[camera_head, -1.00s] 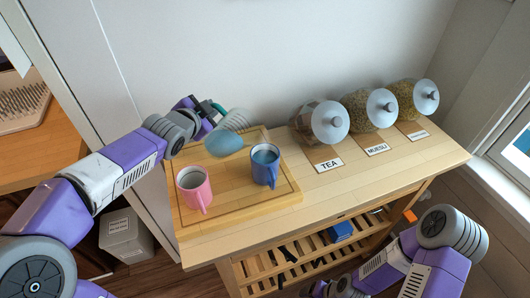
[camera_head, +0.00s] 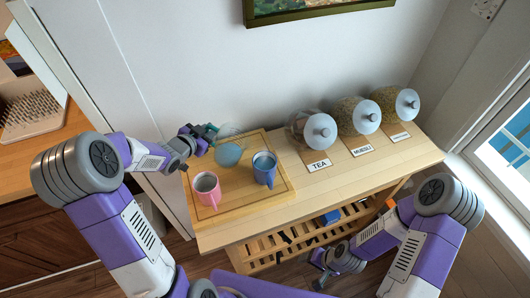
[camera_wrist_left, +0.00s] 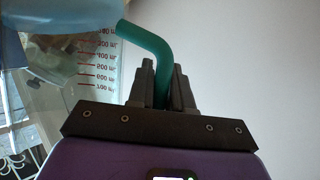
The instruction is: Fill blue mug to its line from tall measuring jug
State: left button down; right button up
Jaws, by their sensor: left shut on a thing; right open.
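The blue mug (camera_head: 264,172) stands upright on the wooden board with blue liquid inside; its fill line cannot be made out. The clear measuring jug (camera_head: 231,140) is just left of and behind it, with blue liquid low inside. Whether it touches the board is unclear. My left gripper (camera_head: 208,137) is shut on the jug's teal handle, which also shows between the fingers in the left wrist view (camera_wrist_left: 153,48). There the jug's wall (camera_wrist_left: 88,65) carries red ml marks. My right gripper (camera_head: 322,277) is open and empty, low in front of the table.
A pink mug (camera_head: 207,189) stands front left on the board (camera_head: 235,199). Several lidded glass jars (camera_head: 309,131) stand along the back right behind labels, including TEA (camera_head: 320,165). The table's front right (camera_head: 340,190) is clear. A wall rises close behind.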

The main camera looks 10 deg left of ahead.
pick_arm(q)
jog(key=shift+w+a+r+n+h+p, duration=0.25)
jog(key=shift+a+r+n+h+p, duration=0.7)
jog(key=shift+p, duration=2.05)
pick_arm(e)
notch_tip(320, 180, up, 7)
jog(key=shift+r, duration=0.15)
pick_arm(q)
jog(key=shift+f, duration=0.15)
